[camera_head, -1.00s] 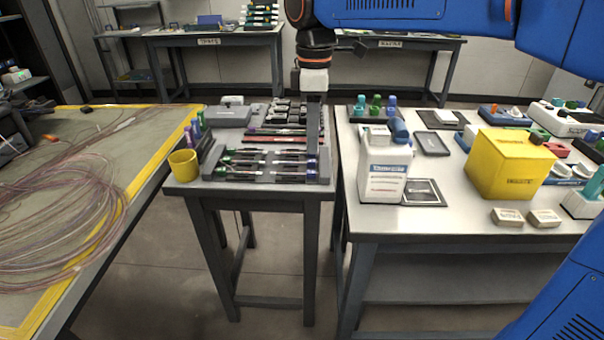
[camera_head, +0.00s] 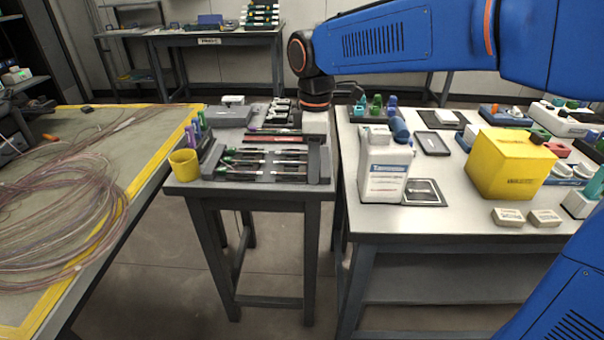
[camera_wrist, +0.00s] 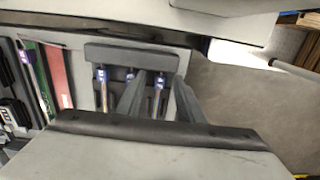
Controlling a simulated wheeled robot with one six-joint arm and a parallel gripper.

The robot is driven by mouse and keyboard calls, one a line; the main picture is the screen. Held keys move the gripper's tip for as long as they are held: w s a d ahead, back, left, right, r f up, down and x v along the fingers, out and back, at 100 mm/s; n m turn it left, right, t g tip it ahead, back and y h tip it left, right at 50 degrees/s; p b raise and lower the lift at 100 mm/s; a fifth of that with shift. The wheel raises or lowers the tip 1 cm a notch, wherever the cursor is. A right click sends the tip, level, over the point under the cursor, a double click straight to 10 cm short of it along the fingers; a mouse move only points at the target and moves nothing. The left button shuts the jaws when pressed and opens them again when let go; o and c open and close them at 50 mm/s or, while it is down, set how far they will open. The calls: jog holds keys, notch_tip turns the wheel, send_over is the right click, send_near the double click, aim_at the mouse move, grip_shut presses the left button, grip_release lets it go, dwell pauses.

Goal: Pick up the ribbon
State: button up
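I cannot tell for sure which thing is the ribbon. Several slim dark rods with pale middles (camera_head: 249,162) lie crosswise in a grey holder on the small middle table. In the wrist view, rods with blue-and-white ends (camera_wrist: 160,80) run from the grey holder bar (camera_wrist: 130,56) towards my gripper. My gripper (camera_wrist: 158,82) is open, its two dark fingers apart, with one rod showing between them. I cannot tell whether the fingers touch it. In the head view, my gripper is low at the right end of the holder, its fingertips hard to make out.
A yellow cup (camera_head: 184,163) stands at the table's left front corner. A white jug (camera_head: 385,172) and a yellow box (camera_head: 508,165) stand on the right table. Loose coiled fibre (camera_head: 60,215) covers the left table. Red and green strips (camera_wrist: 55,75) lie beside the rods.

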jog(key=shift+c, duration=0.6)
grip_shut()
notch_tip(320, 180, up, 10)
